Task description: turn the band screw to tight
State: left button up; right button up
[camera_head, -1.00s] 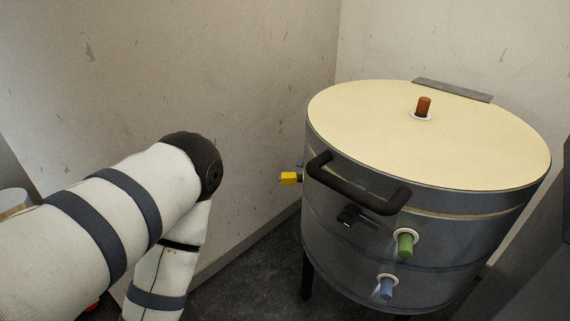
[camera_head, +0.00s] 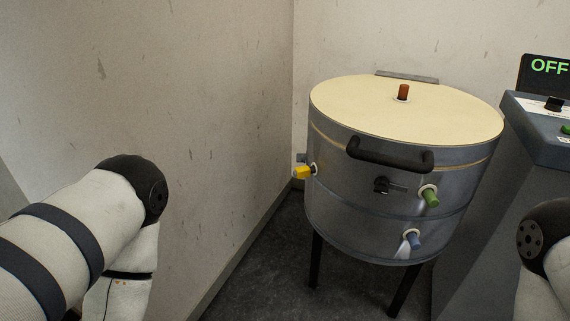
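A round grey metal kiln (camera_head: 345,211) with a pale cream lid (camera_head: 400,112) stands on dark legs in the corner. A black key-like knob (camera_head: 381,185) sits on its front wall below the black lid handle; I cannot tell if this is the band screw. A small grey piece (camera_head: 301,158) shows at the kiln's left side, above the yellow plug. Its shape is too small to make out. Only upper parts of my left and right arms show, at the lower left and right edge. Both grippers are out of the picture, and nothing touches the kiln.
Yellow (camera_head: 304,172), green (camera_head: 431,197) and blue (camera_head: 413,241) plugs stick out of the kiln wall; a red-brown plug (camera_head: 403,91) stands on the lid. A grey control box (camera_head: 545,130) with a display (camera_head: 549,67) reading OFF stands close at right. The left wall is near.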

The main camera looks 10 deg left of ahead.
aim_at(300, 158)
jog(key=k+j+z, duration=0.1)
jog(key=k+j, duration=0.15)
jog(key=j, duration=0.3)
jog(key=k+j+z, duration=0.15)
jog(key=k+j, duration=0.15)
jog(key=j, duration=0.2)
jog(key=k+j+z, duration=0.1)
jog(key=k+j, duration=0.2)
jog(key=j, duration=0.2)
jog(key=k+j+z, duration=0.15)
jog(key=k+j, duration=0.15)
jog(key=j, duration=0.15)
jog(key=i+z, duration=0.15)
jog(key=i, duration=0.35)
jog(key=i+j+z, duration=0.1)
jog(key=i, duration=0.35)
jog(key=i+j+z, duration=0.15)
jog(key=i, duration=0.35)
jog(key=i+j+z, duration=0.15)
jog(key=i+j, duration=0.15)
jog(key=i, duration=0.15)
